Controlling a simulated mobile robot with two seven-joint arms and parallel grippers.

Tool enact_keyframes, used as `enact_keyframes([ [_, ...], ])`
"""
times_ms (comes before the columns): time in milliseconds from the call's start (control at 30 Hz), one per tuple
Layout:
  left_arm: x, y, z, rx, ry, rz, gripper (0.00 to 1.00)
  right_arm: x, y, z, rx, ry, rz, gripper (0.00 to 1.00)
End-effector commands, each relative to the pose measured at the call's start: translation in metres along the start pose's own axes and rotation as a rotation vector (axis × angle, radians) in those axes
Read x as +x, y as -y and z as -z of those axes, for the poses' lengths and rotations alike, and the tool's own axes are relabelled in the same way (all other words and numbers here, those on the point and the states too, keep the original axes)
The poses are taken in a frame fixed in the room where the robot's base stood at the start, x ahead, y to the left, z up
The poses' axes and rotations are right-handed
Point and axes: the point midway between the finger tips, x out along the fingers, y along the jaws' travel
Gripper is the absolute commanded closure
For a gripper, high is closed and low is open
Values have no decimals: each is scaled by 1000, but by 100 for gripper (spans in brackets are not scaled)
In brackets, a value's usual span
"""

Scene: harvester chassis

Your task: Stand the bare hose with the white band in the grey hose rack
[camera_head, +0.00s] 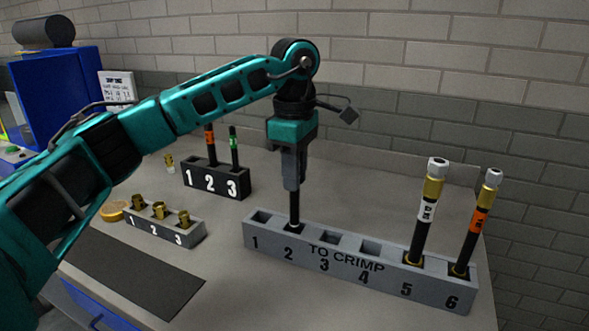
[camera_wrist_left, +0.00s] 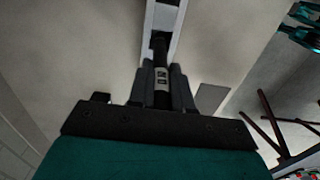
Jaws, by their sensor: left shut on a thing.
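My left gripper (camera_head: 291,172) points straight down over the grey hose rack (camera_head: 345,262), labelled "TO CRIMP". It is shut on a dark bare hose (camera_head: 294,208), which hangs upright below the fingers. The hose's lower end is at slot 2 of the rack and appears to be in its opening; how deep it goes is hidden. In the left wrist view the hose's white band (camera_wrist_left: 162,87) with dark marks shows between the fingers of the gripper (camera_wrist_left: 163,85). Slots 1, 3 and 4 look empty. My right gripper is not in view.
A white-banded hose with fittings (camera_head: 425,210) stands in slot 5, an orange-banded one (camera_head: 475,222) in slot 6. A black rack (camera_head: 217,181) holds orange- and green-banded hoses. A small grey holder (camera_head: 165,226) with brass fittings and a dark mat (camera_head: 130,275) lie left.

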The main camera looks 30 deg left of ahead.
Motion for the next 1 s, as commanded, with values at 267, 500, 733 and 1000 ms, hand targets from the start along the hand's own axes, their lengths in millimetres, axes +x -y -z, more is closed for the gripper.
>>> enact_keyframes([
  [267, 11, 0, 0, 0, 0, 0, 100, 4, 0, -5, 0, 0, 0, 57],
  [500, 20, 0, 0, 0, 0, 1, 100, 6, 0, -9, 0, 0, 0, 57],
  [733, 28, 0, 0, 0, 0, 1, 100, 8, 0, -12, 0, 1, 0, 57],
  [1000, 34, 0, 0, 0, 0, 0, 100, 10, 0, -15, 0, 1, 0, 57],
])
